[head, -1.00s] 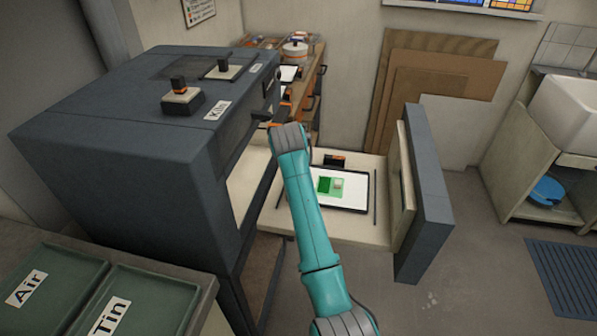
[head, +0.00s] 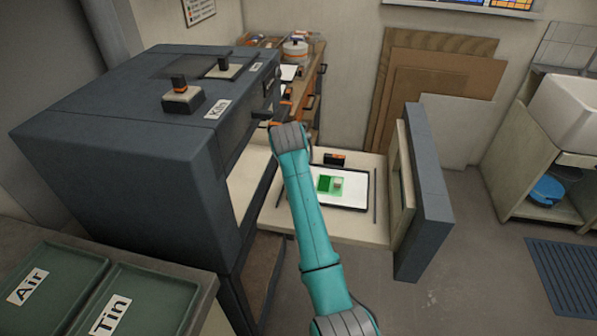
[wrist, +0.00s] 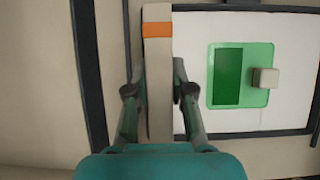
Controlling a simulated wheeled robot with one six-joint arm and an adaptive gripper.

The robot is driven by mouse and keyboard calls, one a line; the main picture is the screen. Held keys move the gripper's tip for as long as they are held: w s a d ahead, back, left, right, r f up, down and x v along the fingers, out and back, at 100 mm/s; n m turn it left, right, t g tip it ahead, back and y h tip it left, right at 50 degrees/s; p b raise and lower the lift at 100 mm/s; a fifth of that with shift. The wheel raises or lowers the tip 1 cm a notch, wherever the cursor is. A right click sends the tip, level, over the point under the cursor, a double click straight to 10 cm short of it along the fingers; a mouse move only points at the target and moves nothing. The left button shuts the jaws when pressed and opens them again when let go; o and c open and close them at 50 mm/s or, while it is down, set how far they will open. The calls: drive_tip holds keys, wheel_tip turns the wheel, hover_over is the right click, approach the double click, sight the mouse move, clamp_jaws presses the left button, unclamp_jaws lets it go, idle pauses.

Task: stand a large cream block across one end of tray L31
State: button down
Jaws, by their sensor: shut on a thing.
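The white tray with a dark rim (head: 352,203) lies on the pulled-out kiln drawer; it also shows in the wrist view (wrist: 290,118). I cannot read a tray label. On it lies a light green sheet (wrist: 262,58) with a darker green rectangle (wrist: 227,77) and a small cream block (wrist: 265,78) at its right edge. My gripper (wrist: 154,92) is shut on a long cream block with an orange band (wrist: 158,75), along the tray's left end. I cannot tell whether the block touches the tray. In the head view my arm hides gripper and held block.
The blue-grey kiln (head: 110,120) stands left, close to my arm. The drawer front (head: 425,195) rises right of the tray. A black and orange item (head: 335,159) sits behind the tray. Boards (head: 430,85) lean on the back wall.

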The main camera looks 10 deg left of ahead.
drive_tip(key=shift+s+d+f, duration=0.15)
drive_tip(key=shift+s+f, duration=0.05)
drive_tip(key=shift+f, duration=0.5)
drive_tip(key=c, duration=0.9)
unclamp_jaws()
drive_tip(key=shift+f, duration=0.1)
drive_tip(key=shift+w, duration=0.1)
